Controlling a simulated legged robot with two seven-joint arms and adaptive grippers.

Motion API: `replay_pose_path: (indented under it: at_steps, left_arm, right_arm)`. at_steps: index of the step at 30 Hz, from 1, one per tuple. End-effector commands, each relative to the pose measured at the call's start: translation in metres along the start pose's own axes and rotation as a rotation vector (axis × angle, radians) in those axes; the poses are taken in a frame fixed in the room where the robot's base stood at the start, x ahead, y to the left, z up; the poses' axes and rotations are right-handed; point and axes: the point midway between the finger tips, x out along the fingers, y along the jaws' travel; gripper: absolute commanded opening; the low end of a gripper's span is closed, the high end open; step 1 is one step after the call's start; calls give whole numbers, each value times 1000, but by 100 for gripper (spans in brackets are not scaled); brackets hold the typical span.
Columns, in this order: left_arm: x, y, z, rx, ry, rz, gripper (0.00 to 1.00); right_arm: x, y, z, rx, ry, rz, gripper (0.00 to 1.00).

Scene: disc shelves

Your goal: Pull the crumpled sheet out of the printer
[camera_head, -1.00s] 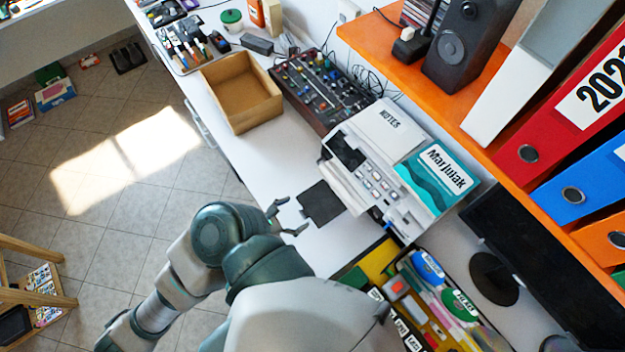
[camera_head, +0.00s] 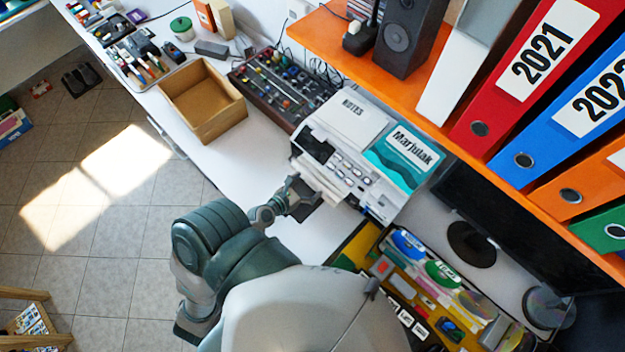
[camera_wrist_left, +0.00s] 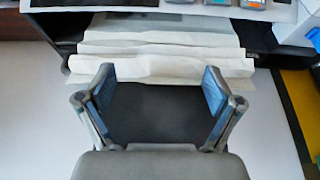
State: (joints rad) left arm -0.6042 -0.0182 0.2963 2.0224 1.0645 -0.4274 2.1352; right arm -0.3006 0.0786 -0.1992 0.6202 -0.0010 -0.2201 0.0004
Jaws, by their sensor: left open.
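The white printer (camera_head: 362,184) stands on the desk, with a notes pad and a teal Marjulak book on its top. In the left wrist view the crumpled sheet (camera_wrist_left: 160,52) lies in wavy folds in the printer's front slot, its near edge sticking out over the dark output tray (camera_wrist_left: 157,115). My left gripper (camera_wrist_left: 157,82) is open, its two fingers over the tray on either side, at the sheet's near edge. Nothing is between the fingers but the tray and sheet edge. In the head view the left gripper (camera_head: 302,192) is at the printer's front. My right gripper is not in view.
A yellow stationery organiser (camera_head: 365,240) is on the right. An orange shelf (camera_head: 400,88) with binders hangs above. Bare desk lies between box and organiser.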

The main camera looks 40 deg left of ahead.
Motion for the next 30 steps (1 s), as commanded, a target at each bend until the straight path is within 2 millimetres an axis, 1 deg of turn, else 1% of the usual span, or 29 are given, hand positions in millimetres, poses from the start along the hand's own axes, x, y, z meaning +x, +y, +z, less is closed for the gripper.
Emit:
replay_pose_path:
  at_steps: [1,3,6,10,17,18,20,21,23,24,25,30]
  left_arm:
    - [8,0,1,-2,-2,0,92]
    - [17,0,0,-1,-1,0,92]
    - [25,-1,0,0,0,0,92]
    - [29,0,0,0,1,0,92]
    - [29,0,0,0,1,0,92]
    - [29,0,0,0,1,0,82]
    - [29,0,0,0,1,0,67]
    - [29,0,0,0,1,0,57]
    - [29,0,-1,0,1,0,42]
    - [29,0,-1,0,1,0,32]
    - [29,0,-1,0,2,0,29]
    - [28,0,-3,0,4,0,29]
  right_arm:
    - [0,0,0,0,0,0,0]
    - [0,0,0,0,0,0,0]
    - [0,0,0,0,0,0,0]
    - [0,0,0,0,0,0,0]
    - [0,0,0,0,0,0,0]
    - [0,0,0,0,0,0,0]
    - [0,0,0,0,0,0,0]
    - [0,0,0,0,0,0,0]
    - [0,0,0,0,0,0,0]
    - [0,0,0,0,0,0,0]
    - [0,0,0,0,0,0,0]
    - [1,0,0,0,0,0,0]
